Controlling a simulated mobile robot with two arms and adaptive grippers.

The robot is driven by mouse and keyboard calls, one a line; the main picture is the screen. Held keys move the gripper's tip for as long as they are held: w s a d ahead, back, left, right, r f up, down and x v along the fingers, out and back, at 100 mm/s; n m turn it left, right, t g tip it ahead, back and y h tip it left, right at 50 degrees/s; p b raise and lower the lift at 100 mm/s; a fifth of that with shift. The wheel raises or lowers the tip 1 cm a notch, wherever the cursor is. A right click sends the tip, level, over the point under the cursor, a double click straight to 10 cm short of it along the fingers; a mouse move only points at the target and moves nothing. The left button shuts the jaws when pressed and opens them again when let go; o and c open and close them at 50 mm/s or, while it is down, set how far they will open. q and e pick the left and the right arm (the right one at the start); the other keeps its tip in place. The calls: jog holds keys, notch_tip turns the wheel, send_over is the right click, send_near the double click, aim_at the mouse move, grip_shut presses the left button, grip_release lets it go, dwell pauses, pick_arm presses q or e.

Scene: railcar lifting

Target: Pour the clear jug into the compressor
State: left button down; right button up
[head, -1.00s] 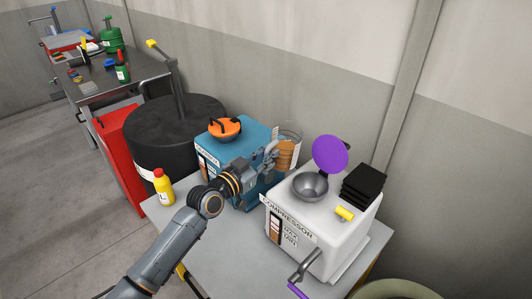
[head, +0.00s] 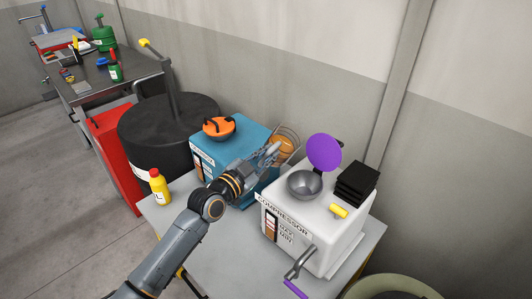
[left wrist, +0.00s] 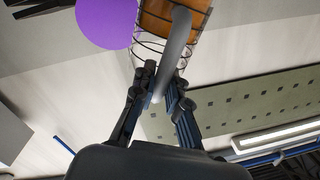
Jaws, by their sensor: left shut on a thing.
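The clear jug (head: 284,148), part filled with amber liquid, is held up between the blue machine and the compressor, and it looks tilted. My left gripper (head: 268,154) is shut on its handle. In the left wrist view the fingers (left wrist: 160,88) close around the grey handle, with the wire-like outline and amber contents of the jug (left wrist: 172,22) beyond. The white compressor (head: 305,238) stands on the table with a grey bowl-shaped funnel (head: 305,184) on top and a purple round lid (head: 324,152) raised behind it. The jug is left of the funnel. My right gripper is not in view.
The blue machine (head: 231,148) with an orange cap (head: 218,127) stands close behind my left arm. A yellow bottle (head: 159,187) is at the table's left. Black blocks (head: 356,183) and a yellow piece (head: 339,211) sit on the compressor. A crank (head: 299,263) sticks out in front.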

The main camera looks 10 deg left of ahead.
pick_arm(q)
jog(key=shift+s+d+m, duration=0.25)
jog(key=shift+d+m, duration=0.15)
jog(key=shift+m, duration=0.5)
jog(key=shift+d+f+m+b, duration=0.1)
jog(key=shift+f+m+b, duration=0.35)
jog(key=shift+m, duration=0.6)
jog(key=shift+d+f+m+b, duration=0.1)
jog(key=shift+f+m+b, duration=0.3)
jog(key=shift+m, duration=0.65)
jog(key=shift+s+d+f+m+b, duration=0.15)
jog(key=shift+f+m+b, duration=0.2)
jog(key=shift+m, duration=0.35)
jog(key=shift+s+d+f+m+b, duration=0.1)
jog(key=shift+f+m+b, duration=0.2)
jog(key=shift+m, duration=0.4)
jog(key=shift+d+f+m, duration=0.15)
jog(key=shift+f+m, duration=0.3)
jog(key=shift+m, duration=0.15)
jog(key=shift+s+d+f+m+b, duration=0.1)
jog(key=shift+f+m+b, duration=0.15)
jog(key=shift+m+b, duration=0.05)
jog(key=shift+d+f+m, duration=0.1)
jog(key=shift+f+m, duration=0.1)
jog(key=shift+m, duration=0.1)
